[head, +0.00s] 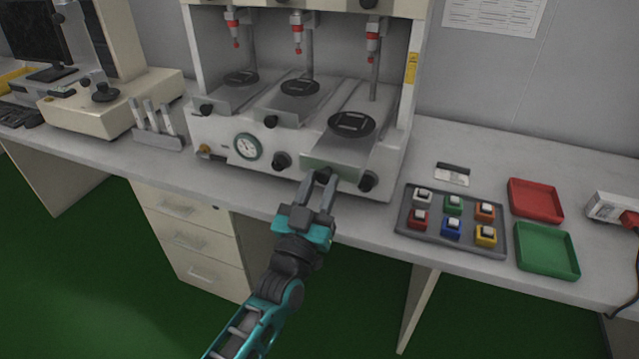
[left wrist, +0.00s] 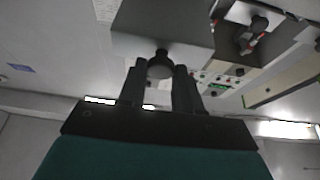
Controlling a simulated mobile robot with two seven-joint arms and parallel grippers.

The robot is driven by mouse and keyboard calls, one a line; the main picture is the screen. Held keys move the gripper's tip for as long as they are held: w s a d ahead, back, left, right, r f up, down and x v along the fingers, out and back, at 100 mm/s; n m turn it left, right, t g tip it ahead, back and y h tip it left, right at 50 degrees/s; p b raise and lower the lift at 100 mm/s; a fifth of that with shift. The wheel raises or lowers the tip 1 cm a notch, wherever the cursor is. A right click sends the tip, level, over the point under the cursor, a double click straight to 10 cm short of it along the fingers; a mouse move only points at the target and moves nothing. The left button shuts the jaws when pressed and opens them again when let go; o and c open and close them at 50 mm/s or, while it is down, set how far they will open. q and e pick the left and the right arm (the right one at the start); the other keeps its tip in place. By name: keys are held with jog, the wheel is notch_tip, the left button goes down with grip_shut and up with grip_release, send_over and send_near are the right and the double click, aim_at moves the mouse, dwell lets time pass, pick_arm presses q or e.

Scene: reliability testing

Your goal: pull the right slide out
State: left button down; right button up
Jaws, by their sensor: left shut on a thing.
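The testing machine (head: 220,140) stands on the bench with three slides side by side. The right slide (head: 345,150) carries a round black pad (head: 351,124) and sticks out further forward than the middle slide (head: 292,106) and the left slide (head: 229,92). My left gripper (head: 319,184) is at the front of the right slide, shut on its black knob. In the left wrist view the knob (left wrist: 160,66) sits between the two fingers, under the slide's grey plate (left wrist: 165,25). My right gripper is not in view.
Right of the machine lie a dark tray (head: 408,222) with several coloured switches, a red tray (head: 535,200) and a green tray (head: 546,250). A beige instrument (head: 110,110) and a small rack (head: 158,140) stand left. Open floor lies before the bench.

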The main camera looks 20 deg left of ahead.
pick_arm(q)
jog(key=shift+s, duration=0.3)
jog(key=c, duration=0.8)
grip_release()
jog(key=b+v, duration=0.1)
jog(key=v, duration=1.2)
jog(key=shift+w, duration=0.1)
